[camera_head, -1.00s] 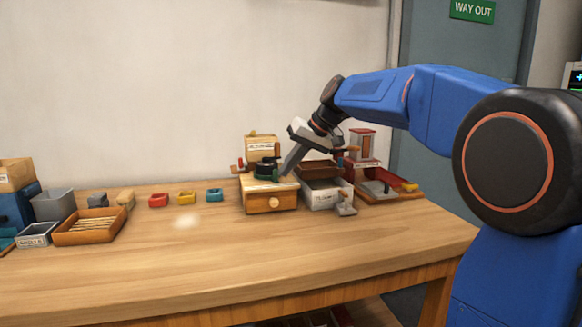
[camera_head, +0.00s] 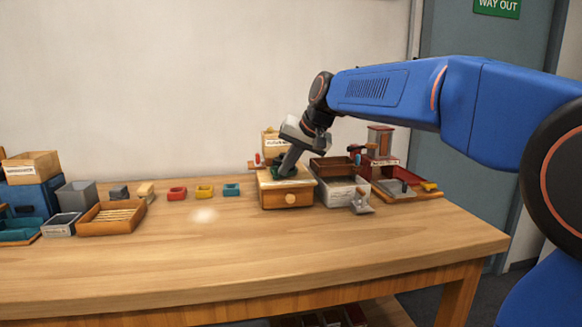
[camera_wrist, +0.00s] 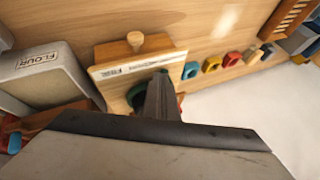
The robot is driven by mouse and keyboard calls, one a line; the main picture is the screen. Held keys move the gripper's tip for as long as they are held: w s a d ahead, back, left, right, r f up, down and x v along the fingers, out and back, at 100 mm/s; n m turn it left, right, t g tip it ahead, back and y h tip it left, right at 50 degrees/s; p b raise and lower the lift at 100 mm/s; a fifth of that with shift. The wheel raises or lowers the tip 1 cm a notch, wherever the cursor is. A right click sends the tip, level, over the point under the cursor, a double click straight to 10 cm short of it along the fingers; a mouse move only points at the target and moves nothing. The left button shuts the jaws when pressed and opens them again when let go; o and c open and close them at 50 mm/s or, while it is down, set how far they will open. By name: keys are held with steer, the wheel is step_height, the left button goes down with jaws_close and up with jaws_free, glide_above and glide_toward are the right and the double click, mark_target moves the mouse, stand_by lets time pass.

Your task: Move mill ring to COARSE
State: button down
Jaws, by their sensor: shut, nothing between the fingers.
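The wooden mill (camera_head: 286,194) with a round drawer knob stands on the table right of centre in the head view. It also shows in the wrist view (camera_wrist: 112,54), with a small label on its near edge. A dark green ring (camera_wrist: 136,96) on the mill's top shows partly in the wrist view; my gripper hides the rest. My gripper (camera_head: 283,172) points down at the mill top, at or very near the ring. Its fingers are shut with nothing between them. Whether they touch the ring is unclear. A red-tipped handle (camera_head: 257,159) sticks out at the mill's left.
A grey bin marked FLOUR (camera_wrist: 45,76) stands close beside the mill, with a brown tray (camera_head: 332,167) above it. A metal scoop (camera_head: 361,202) lies in front. Red (camera_head: 177,193), yellow (camera_head: 204,191) and teal (camera_head: 231,189) pieces line up left. The front table is clear.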

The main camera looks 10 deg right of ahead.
steer(key=shift+a, duration=0.35)
stand_by(0.4)
